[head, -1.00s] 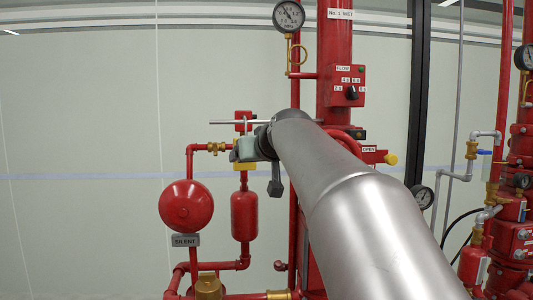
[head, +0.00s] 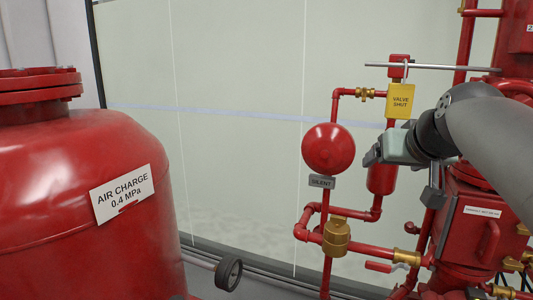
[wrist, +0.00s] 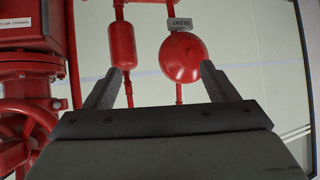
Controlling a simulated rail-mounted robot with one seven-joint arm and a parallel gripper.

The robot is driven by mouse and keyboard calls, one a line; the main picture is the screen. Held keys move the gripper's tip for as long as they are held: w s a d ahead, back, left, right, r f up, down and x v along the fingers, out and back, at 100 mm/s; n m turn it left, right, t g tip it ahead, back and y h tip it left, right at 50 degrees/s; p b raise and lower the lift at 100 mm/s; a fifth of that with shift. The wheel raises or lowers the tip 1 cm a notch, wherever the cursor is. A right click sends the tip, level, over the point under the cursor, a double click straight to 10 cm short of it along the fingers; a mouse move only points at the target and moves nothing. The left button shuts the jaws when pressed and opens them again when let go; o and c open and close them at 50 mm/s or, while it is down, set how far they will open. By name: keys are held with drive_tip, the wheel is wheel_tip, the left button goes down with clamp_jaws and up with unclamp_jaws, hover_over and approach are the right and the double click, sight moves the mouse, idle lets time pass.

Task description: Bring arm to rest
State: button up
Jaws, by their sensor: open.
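My gripper (head: 374,156) is in the right half of the head view, in front of the red piping, with my grey arm coming in from the right edge. In the wrist view my gripper (wrist: 163,72) has its two fingers wide apart with nothing between them. Beyond the fingers are a red bell (wrist: 184,57) on the right and a small red cylinder (wrist: 122,45) on the left. In the head view the bell (head: 329,149) is left of the gripper. The cylinder (head: 382,178) is partly hidden behind the gripper.
A yellow "VALVE SHUT" tag (head: 400,101) hangs below a long horizontal rod (head: 430,66). A large red tank (head: 80,210) marked "AIR CHARGE 0.4 MPa" fills the left. A red valve body (head: 475,235) stands lower right. Open space lies between tank and piping, before the pale wall.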

drive_tip(key=s+a+f+n+g+y+p, duration=0.1)
drive_tip(key=s+a+f+g, duration=0.25)
drive_tip(key=f, duration=0.55)
drive_tip(key=s+a+f+g, duration=0.25)
drive_tip(key=a+f, duration=0.25)
drive_tip(key=f, duration=0.4)
drive_tip(key=s+a+f+n+g+p, duration=0.1)
drive_tip(key=s+a+f+g, duration=0.2)
drive_tip(key=s+f, duration=1.1)
drive_tip(key=shift+s+a+g, duration=0.2)
drive_tip(key=shift+s+g, duration=0.1)
drive_tip(key=shift+g, duration=0.4)
drive_tip(key=shift+d, duration=0.1)
